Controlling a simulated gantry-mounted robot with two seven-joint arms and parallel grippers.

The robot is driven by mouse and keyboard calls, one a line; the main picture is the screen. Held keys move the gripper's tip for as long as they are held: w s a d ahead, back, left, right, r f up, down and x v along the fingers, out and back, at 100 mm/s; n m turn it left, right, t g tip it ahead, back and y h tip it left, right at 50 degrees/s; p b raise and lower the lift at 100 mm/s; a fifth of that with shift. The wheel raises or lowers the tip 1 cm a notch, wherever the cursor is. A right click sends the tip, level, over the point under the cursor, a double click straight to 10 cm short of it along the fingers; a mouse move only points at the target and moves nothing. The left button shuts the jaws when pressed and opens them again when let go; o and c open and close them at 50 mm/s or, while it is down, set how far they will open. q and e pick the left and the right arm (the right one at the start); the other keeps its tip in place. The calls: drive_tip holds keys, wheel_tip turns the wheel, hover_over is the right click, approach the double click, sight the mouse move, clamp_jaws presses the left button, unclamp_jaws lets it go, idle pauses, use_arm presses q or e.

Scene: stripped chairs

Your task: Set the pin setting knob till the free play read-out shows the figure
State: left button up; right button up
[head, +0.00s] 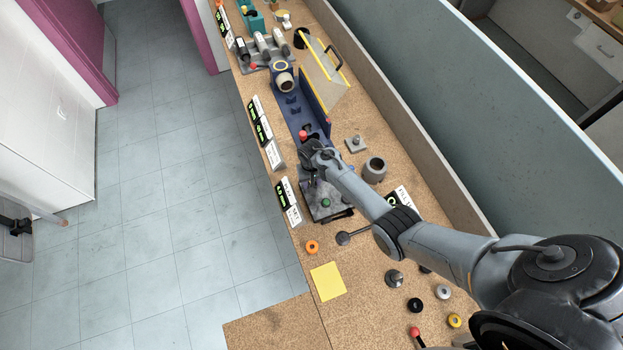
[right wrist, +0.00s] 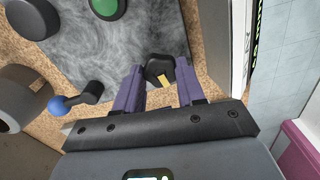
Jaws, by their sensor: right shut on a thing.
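The black knob with a tan mark (right wrist: 160,68), which appears to be the pin setting knob, stands at the edge of a grey metal plate (right wrist: 120,55) in the right wrist view. My right gripper (right wrist: 158,80) is shut on it, one purple finger on each side. In the head view my right gripper (head: 312,170) is over the grey fixture (head: 328,208) and hides the knob. A black read-out with green figures (head: 282,196) stands beside the fixture. It shows edge-on in the right wrist view (right wrist: 257,38). Its figures are too small to read. My left gripper is not in view.
A green button (right wrist: 104,7) is on the plate, and a blue-ended lever (right wrist: 58,104) is near it. More read-outs (head: 263,130) line the bench's left edge. A yellow sheet (head: 327,281), an orange ring (head: 312,247) and several loose knobs lie nearer. A wall bounds the right.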

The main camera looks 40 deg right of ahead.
drive_tip(key=n+p, duration=0.1)
drive_tip(key=n, duration=0.2)
drive_tip(key=shift+n, duration=0.4)
drive_tip(key=n, duration=0.3)
drive_tip(key=shift+d+n, duration=0.1)
drive_tip(key=shift+n, duration=0.2)
drive_tip(key=n, duration=0.3)
drive_tip(key=shift+n+p, duration=0.3)
drive_tip(key=shift+n, duration=1.5)
drive_tip(key=o, duration=1)
drive_tip(key=shift+o, duration=0.2)
